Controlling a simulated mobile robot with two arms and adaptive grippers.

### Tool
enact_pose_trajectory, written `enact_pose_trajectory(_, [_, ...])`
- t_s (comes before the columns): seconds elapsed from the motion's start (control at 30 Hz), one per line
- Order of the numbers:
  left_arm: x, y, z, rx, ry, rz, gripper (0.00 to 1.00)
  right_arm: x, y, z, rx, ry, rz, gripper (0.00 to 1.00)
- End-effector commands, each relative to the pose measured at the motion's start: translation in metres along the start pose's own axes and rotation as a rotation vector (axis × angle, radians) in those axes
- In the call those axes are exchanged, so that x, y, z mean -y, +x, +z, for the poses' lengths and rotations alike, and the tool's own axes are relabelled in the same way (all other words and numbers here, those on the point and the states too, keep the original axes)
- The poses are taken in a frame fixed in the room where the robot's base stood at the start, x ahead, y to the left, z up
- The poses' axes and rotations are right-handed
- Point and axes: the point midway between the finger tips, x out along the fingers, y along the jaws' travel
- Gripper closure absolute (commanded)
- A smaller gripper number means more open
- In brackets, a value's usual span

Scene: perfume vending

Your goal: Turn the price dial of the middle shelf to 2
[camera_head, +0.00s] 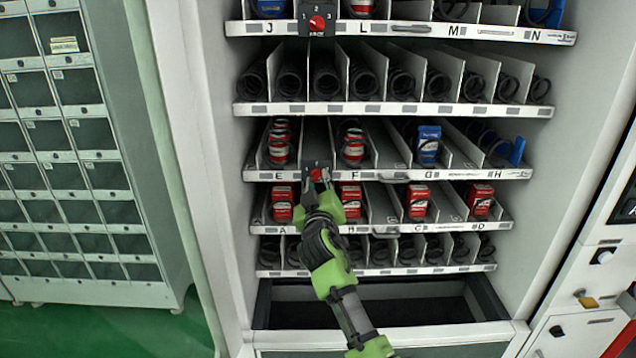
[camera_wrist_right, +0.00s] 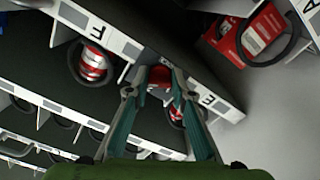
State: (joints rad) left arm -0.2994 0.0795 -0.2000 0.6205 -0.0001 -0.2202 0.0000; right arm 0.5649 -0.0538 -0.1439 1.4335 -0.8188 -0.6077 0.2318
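The red price dial (camera_head: 317,174) sits on a dark plate at the front edge of the shelf labelled E to H (camera_head: 458,174). My right gripper (camera_head: 317,184) is right in front of this dial. In the right wrist view the red dial (camera_wrist_right: 159,75) shows between the two parted fingertips of the right gripper (camera_wrist_right: 157,88), which straddle it. I cannot tell whether the fingers touch it. The dial's numbers are too small or covered, so its setting cannot be read. My left gripper is not in view.
Another red dial (camera_head: 317,22) with numbers 1 to 3 sits on the upper shelf. Red-and-white cans (camera_head: 353,150) and a blue pack (camera_head: 428,144) stand in spiral slots. Red boxes (camera_head: 417,204) are on the shelf below. A locker (camera_head: 75,170) stands at the left.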

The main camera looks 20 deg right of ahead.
Motion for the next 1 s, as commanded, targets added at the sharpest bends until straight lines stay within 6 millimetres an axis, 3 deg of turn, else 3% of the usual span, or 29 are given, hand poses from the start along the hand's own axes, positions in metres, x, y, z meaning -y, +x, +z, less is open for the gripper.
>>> enact_pose_trajectory(0.47, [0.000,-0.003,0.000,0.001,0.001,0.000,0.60,-0.001,0.000,0.000,0.000,-0.069,-0.001,0.99])
enact_pose_trajectory(1.0, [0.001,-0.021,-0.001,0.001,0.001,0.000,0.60,-0.003,0.000,-0.001,0.001,-0.521,-0.001,0.99])
